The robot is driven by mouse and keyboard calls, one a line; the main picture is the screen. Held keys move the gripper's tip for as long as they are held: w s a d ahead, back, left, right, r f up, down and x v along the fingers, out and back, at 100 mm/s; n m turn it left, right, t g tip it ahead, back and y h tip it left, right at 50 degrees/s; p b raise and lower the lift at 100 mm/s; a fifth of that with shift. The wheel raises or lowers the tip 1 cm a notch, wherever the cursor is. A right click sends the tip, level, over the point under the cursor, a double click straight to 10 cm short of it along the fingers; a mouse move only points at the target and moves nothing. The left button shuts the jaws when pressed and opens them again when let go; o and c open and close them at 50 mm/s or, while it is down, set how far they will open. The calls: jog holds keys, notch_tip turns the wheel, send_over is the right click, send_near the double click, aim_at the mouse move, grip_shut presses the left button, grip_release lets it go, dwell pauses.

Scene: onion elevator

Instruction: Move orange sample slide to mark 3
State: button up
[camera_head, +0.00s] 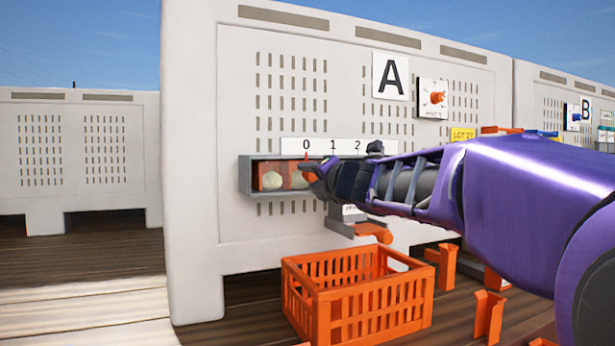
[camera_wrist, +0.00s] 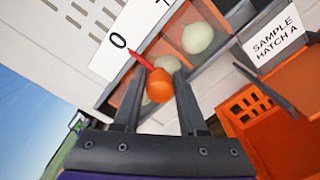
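The orange sample slide shows in the wrist view as a rounded orange knob (camera_wrist: 160,87) with a red pointer (camera_wrist: 138,60) at the 0 of a white scale. In the head view its red pointer (camera_head: 306,156) stands under the 0, above a grey trough (camera_head: 246,178). Mark 3 is hidden behind my arm in the head view. My gripper (camera_wrist: 160,92) has one finger on each side of the knob. The gaps are too small to tell whether the fingers press on it. In the head view my gripper (camera_head: 313,176) is at the trough front.
Pale onions (camera_head: 272,180) lie behind the slide. A sign reading SAMPLE HATCH A (camera_wrist: 275,37) hangs right of it in the wrist view. An orange crate (camera_head: 322,312) stands below. A panel marked A (camera_head: 391,76) and an orange knob (camera_head: 437,97) are above. Orange brackets (camera_head: 488,315) lie at right.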

grip_shut()
dwell(1.2)
